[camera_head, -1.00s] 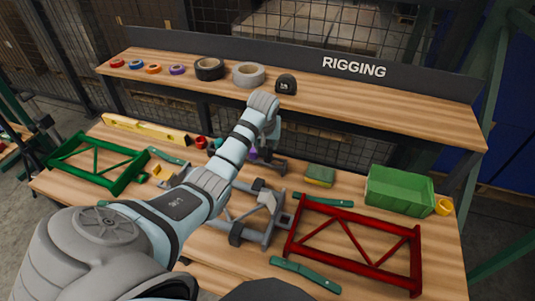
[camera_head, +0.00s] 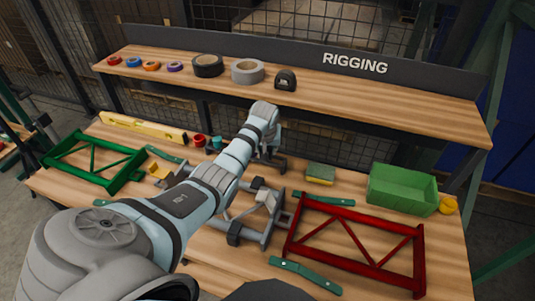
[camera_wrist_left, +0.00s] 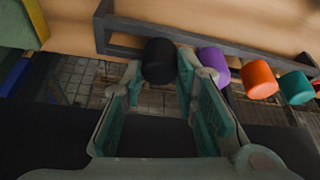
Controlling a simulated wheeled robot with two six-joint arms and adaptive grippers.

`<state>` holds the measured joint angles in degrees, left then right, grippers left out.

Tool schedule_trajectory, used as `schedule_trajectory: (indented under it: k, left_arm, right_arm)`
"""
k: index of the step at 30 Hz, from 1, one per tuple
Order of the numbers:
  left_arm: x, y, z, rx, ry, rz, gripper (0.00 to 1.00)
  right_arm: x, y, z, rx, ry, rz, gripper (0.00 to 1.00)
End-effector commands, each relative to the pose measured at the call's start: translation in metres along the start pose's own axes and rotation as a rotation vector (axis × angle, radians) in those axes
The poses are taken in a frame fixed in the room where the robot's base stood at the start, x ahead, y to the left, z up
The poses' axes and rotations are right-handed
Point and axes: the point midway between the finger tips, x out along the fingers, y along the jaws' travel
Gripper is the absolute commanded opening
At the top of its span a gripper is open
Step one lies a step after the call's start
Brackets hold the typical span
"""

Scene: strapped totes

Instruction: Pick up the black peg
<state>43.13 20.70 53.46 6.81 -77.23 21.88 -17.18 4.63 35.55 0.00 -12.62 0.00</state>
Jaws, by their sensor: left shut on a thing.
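The black peg (camera_wrist_left: 160,61) shows its round end in the left wrist view, between the fingertips of my left gripper (camera_wrist_left: 165,80). The gripper is shut on it, with a teal-padded finger on each side. In the head view my left arm reaches over the bench to the rear middle, and its own wrist hides the fingertips and the peg. Beside the black peg in the wrist view stand a purple peg (camera_wrist_left: 213,65), an orange peg (camera_wrist_left: 259,79) and a teal peg (camera_wrist_left: 295,87). My right gripper is not in view.
A grey bar (camera_wrist_left: 125,37) lies close to the peg. A red frame (camera_head: 360,208), a green frame (camera_head: 75,160), a grey fixture (camera_head: 262,212), a green bin (camera_head: 402,192) and a sponge (camera_head: 320,174) are on the bench. A shelf (camera_head: 400,98) with tape rolls overhangs the rear.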

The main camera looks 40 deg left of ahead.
Motion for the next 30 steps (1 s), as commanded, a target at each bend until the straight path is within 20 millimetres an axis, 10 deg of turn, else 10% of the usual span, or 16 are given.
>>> schedule_trajectory:
  k: [8,21,30]
  left_arm:
    - [-0.021,0.000,-0.010,0.000,0.003,0.001,0.00]
    - [-0.152,0.000,-0.064,-0.002,0.004,0.001,0.00]
    - [-0.200,0.000,-0.083,0.000,-0.001,0.000,0.00]
  right_arm:
    - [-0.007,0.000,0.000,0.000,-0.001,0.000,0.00]
    - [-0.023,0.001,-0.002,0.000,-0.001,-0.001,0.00]
    - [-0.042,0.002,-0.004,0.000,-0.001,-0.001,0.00]
